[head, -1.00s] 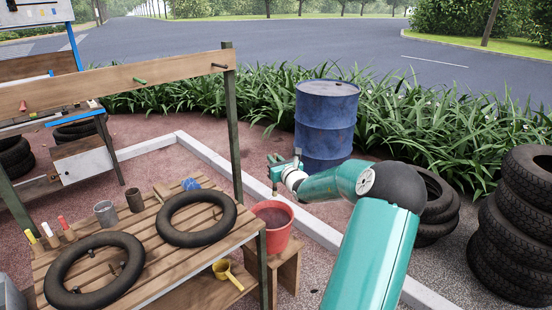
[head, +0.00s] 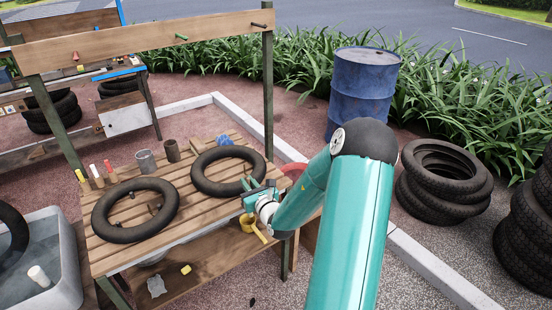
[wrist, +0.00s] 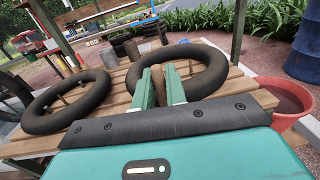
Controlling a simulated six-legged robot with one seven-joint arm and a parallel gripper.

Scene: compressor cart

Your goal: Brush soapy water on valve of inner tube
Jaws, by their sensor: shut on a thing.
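Two black inner tubes lie on the slatted wooden table: a left tube (head: 101,216) and a right tube (head: 203,184). They also show in the wrist view, left (wrist: 28,122) and right (wrist: 212,70). Small stubs stand inside the left tube; I cannot clearly pick out a valve on the right one. My gripper (head: 256,190) is at the table's front right edge, close to the right tube. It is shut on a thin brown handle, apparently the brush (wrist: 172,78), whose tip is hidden. The red bucket (wrist: 284,100) is right of the table, mostly behind my arm in the head view.
Two cups (head: 147,161) and several markers (head: 97,174) stand at the back. A water tub (head: 66,270) is at left. A blue barrel (head: 362,90) and stacked tyres (head: 443,180) are at right.

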